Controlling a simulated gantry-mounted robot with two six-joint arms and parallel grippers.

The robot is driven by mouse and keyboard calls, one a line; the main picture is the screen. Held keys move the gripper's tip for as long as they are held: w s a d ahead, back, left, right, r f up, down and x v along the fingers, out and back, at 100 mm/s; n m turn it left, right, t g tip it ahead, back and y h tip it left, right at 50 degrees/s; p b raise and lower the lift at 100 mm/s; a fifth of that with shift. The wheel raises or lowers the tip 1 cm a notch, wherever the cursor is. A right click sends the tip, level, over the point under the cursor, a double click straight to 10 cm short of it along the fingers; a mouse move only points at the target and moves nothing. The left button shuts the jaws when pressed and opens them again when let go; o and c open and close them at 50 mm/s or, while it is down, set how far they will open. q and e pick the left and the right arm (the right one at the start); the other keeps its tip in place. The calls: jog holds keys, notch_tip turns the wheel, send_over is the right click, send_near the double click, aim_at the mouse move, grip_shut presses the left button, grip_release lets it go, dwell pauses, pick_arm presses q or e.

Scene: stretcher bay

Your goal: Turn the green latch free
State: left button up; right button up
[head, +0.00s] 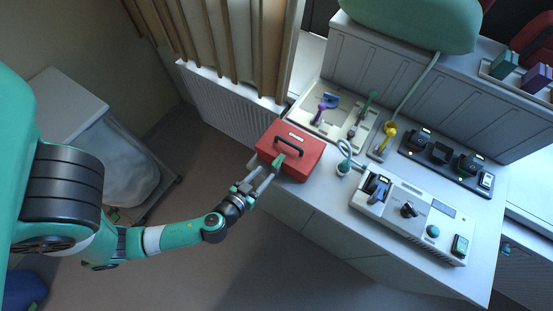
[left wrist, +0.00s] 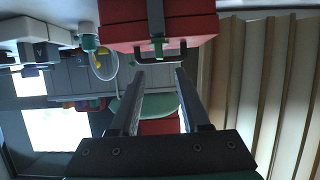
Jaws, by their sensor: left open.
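A red case (head: 298,143) with a dark handle sits on the near left part of the white counter. The green latch (head: 279,160) is on its front side, facing my left arm. In the left wrist view, the green latch (left wrist: 158,46) shows on the red case (left wrist: 185,22), beside the dark handle. My left gripper (head: 265,174) is open, its fingertips close to the latch. In the left wrist view, the two fingers (left wrist: 168,75) stand apart with nothing held between them, and the latch is just beyond their tips. My right gripper is not in view.
Right of the case are a coiled pale hose (head: 344,160) and a white device (head: 412,215) with knobs. Behind it is a pale tray (head: 330,121) with purple and green tools. A charger strip (head: 445,157) lies further right. Open floor (head: 215,275) is below the arm.

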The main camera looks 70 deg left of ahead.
aim_at(276, 161)
pick_arm(q)
jog(key=p+x, duration=0.1)
jog(key=x, duration=0.8)
grip_shut()
